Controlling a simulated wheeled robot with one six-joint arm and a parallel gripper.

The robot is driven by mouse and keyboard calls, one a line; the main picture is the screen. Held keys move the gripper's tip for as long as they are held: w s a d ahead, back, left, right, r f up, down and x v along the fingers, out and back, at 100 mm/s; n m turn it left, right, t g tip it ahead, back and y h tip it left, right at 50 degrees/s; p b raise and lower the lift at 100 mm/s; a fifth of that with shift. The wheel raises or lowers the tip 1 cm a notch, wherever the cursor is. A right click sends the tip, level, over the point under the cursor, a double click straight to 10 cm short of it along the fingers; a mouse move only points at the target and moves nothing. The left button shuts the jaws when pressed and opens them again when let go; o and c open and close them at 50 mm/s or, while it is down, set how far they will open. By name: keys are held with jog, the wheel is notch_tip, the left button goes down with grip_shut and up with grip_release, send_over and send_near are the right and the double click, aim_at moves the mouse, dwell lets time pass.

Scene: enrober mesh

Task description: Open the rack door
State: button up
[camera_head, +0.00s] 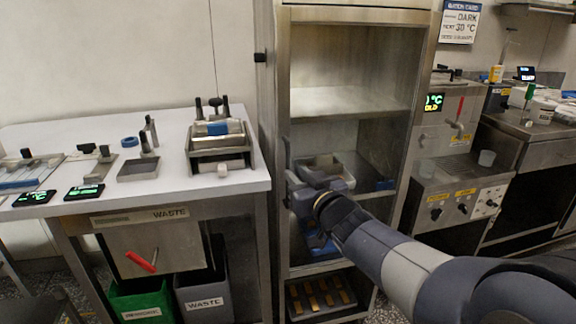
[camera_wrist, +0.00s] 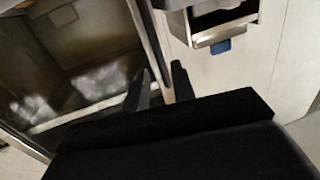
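The rack (camera_head: 432,30) is a tall metal cabinet in the middle of the head view. Its door (camera_head: 283,85) has a metal frame around a see-through panel, with shelves visible behind, and it looks closed. My gripper (camera_head: 291,172) is at the door's left edge, about mid-height. In the wrist view the two dark fingers (camera_wrist: 160,88) stand apart, with the metal door frame (camera_wrist: 150,38) running down between them. I cannot make out a handle between them; my gripper's body hides the lower part of that view.
A white table (camera_head: 90,145) with metal tools stands close on the left. Green (camera_head: 140,302) and grey (camera_head: 203,298) bins are under it. A machine with knobs (camera_head: 455,195) stands to the right. A tray (camera_head: 318,296) sits low in the rack.

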aim_at(289, 166)
jog(key=x, duration=0.6)
jog(key=shift+w+a+b, duration=0.1)
jog(key=shift+b, duration=0.2)
jog(key=shift+c, duration=0.6)
grip_shut()
